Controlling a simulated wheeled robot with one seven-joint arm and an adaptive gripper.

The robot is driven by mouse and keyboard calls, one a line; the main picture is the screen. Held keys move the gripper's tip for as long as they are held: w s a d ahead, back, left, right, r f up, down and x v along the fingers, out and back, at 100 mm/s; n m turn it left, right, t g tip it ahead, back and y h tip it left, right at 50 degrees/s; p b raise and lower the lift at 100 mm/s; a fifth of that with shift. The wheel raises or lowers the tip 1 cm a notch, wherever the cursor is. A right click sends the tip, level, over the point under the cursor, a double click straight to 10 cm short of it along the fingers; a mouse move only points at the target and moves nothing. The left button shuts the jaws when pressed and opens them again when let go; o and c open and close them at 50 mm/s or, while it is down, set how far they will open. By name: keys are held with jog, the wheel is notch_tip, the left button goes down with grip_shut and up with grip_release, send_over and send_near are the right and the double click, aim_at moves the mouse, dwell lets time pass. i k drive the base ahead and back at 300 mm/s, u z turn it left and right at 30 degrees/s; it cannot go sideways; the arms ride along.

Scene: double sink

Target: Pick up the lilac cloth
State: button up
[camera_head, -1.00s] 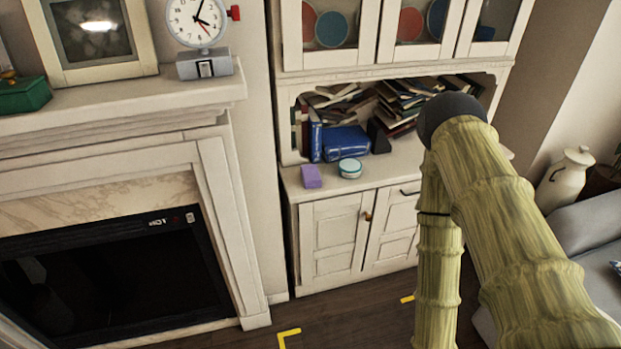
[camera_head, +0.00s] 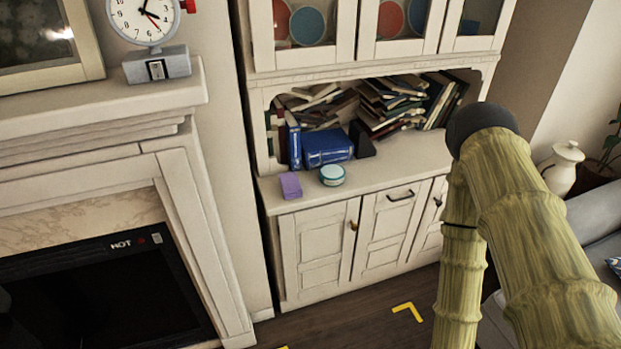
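The lilac cloth (camera_head: 290,186) is a small folded block. It lies near the left front edge of the white cabinet's counter (camera_head: 400,168), just left of a round teal-and-white tin (camera_head: 332,175). My bamboo-textured arm fills the right side of the view. My gripper itself cannot be seen, and nothing covers the cloth.
Blue books (camera_head: 326,147) and a pile of other books (camera_head: 395,100) stand behind the cloth under the upper cabinet. A fireplace (camera_head: 90,285) juts out at the left. A grey sofa (camera_head: 595,225) and white jug (camera_head: 561,167) are at the right. Some floor before the cabinet is clear.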

aim_at(291, 188)
jog(key=u, duration=0.25)
jog(key=i, duration=0.55)
jog(key=u, duration=0.45)
